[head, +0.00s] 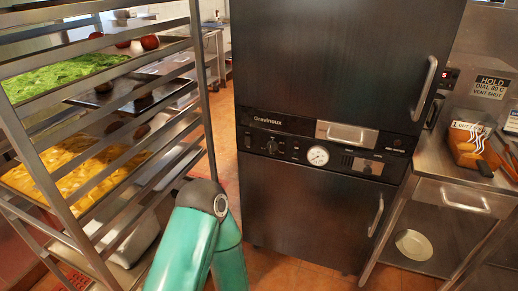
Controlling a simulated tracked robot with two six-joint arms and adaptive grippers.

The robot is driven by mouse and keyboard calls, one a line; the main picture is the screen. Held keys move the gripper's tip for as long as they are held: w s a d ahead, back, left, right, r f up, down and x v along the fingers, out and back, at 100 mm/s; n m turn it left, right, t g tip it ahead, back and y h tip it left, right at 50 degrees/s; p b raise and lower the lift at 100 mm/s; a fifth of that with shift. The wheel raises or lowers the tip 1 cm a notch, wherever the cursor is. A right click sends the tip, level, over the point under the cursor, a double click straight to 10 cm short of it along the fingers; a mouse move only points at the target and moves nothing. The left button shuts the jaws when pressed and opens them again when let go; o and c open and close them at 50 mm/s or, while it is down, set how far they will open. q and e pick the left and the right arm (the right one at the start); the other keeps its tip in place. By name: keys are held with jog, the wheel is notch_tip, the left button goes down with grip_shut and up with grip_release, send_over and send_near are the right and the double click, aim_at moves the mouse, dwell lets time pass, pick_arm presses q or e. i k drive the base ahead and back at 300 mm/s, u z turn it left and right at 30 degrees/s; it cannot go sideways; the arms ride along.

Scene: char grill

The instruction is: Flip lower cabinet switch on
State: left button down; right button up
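A tall dark holding cabinet stands in the middle, with an upper door (335,65) and a lower door (305,205), both shut. Between them runs a control band. Its lower panel (290,148) has a black knob (272,147), a round white dial gauge (318,156) and a small square element with a reddish spot (367,169) at the right. I cannot tell which small part is the lower cabinet's switch, nor its position. A teal link of one of my arms rises at the bottom, left of the lower door. Neither gripper shows.
A metal rack (205,90) with trays of food stands close on the left. A steel counter (460,175) on the right holds a wooden block with utensils (470,150). The lower door's handle (376,215) sticks out. Tiled floor is clear before the cabinet.

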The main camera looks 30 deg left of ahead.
aim_at(248, 138)
jog(key=z, duration=0.15)
jog(key=i, duration=1.05)
jog(key=u, duration=0.65)
